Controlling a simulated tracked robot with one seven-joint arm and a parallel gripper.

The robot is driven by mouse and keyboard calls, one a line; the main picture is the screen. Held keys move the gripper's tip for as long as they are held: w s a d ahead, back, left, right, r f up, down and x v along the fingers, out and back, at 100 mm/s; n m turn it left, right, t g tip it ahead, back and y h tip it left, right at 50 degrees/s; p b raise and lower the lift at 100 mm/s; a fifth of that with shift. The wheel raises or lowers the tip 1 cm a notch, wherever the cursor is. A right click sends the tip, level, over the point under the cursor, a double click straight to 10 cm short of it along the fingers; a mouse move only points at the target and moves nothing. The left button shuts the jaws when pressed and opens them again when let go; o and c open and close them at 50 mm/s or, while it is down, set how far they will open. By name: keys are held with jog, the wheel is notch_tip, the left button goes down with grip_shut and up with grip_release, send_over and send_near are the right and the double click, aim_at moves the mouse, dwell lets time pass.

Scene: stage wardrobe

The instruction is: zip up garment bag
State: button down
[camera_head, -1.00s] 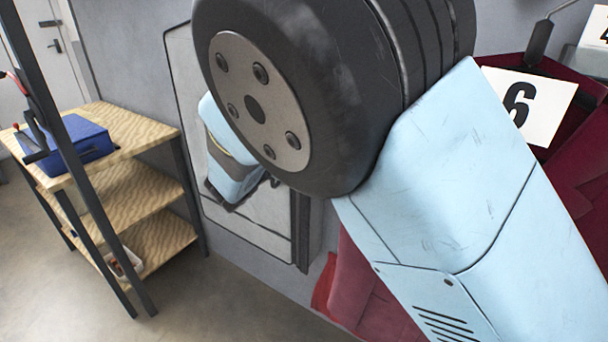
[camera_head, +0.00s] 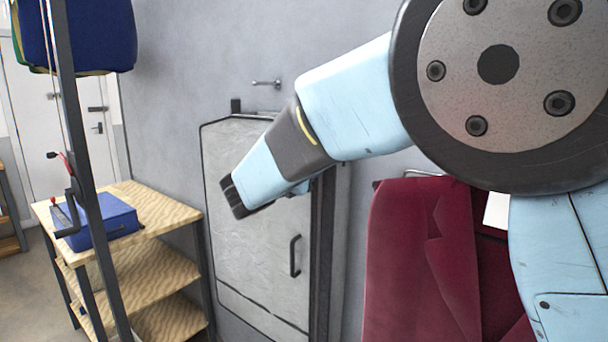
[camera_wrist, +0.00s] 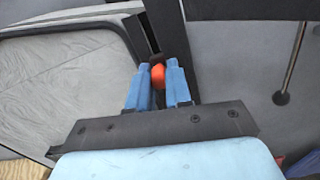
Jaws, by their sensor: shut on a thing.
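The garment bag (camera_head: 240,268) hangs flat against the grey wall in the head view. It has a pale front panel, dark edging and a dark handle on its lower right. In the wrist view its pale panel (camera_wrist: 60,75) lies at the left, with a dark strip (camera_wrist: 165,25) beside it. My gripper (camera_wrist: 158,74) is shut on a small orange zip pull (camera_wrist: 158,78) at the lower end of that visible strip. In the head view my forearm and wrist cover the bag's upper part, and the pull is hidden. I cannot tell how far the zip is closed.
Dark red garments (camera_head: 420,260) hang right of the bag. A wooden shelf unit (camera_head: 165,215) with a blue box (camera_head: 108,220) stands at the left behind a dark post (camera_head: 78,165). A wall hook (camera_head: 266,83) is above the bag.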

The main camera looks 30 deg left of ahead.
jog(key=shift+w+d+r, duration=0.15)
jog(key=shift+w+r, duration=0.15)
jog(key=shift+r, duration=0.25)
jog(key=c, duration=1.4)
grip_release()
jog(key=shift+c, duration=0.2)
jog(key=o, duration=0.4)
jog(key=shift+f, duration=0.1)
jog(key=shift+w+d+f, duration=0.1)
jog(key=shift+w, duration=0.1)
jog(key=shift+s+f, duration=0.1)
jog(key=shift+s, duration=0.05)
jog(key=s+a, duration=0.2)
jog(key=s, duration=1.1)
jog(key=shift+s, duration=0.4)
jog(key=shift+a, duration=0.1)
